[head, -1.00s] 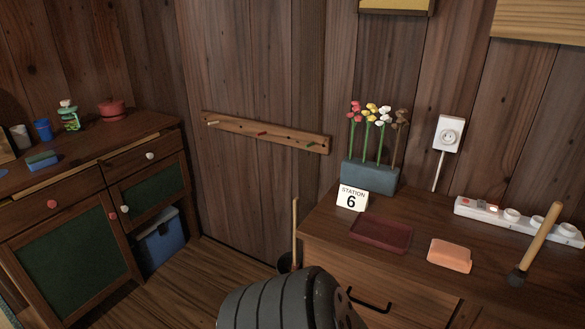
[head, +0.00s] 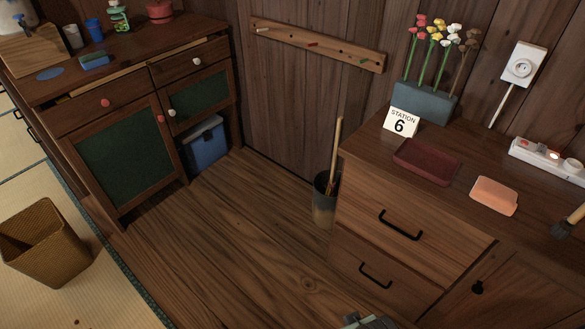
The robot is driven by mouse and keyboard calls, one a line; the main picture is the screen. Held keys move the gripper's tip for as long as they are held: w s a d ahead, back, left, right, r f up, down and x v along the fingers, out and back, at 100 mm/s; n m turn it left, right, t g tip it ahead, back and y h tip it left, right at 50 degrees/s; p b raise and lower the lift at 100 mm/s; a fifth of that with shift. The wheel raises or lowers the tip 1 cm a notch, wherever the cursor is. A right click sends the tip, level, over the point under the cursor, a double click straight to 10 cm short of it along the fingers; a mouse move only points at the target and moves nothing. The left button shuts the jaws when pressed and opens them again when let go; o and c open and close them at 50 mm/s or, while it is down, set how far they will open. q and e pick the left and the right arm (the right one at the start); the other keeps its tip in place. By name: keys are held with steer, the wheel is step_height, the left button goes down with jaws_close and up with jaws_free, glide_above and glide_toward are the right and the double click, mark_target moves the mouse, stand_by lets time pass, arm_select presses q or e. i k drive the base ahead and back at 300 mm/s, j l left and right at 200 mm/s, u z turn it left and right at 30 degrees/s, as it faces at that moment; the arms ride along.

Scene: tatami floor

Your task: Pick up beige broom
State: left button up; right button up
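A thin beige stick (head: 337,146) stands nearly upright in a dark bin (head: 324,204) on the floor, beside the drawer cabinet. It looks like a broom handle; its lower end is hidden inside the bin. A brush with a tan handle and dark bristles (head: 563,230) lies at the right edge on the cabinet top, partly cut off. I cannot tell for sure which is the beige broom. Only a small grey part of my own body shows at the bottom edge. Neither gripper can be made out.
The drawer cabinet (head: 400,200) stands right of the bin, its handles sticking out. A woven basket (head: 45,245) sits on tatami. The wooden floor (head: 235,240) in the middle is clear.

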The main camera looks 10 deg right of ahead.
mark_target(331, 191)
steer(key=z, duration=0.75)
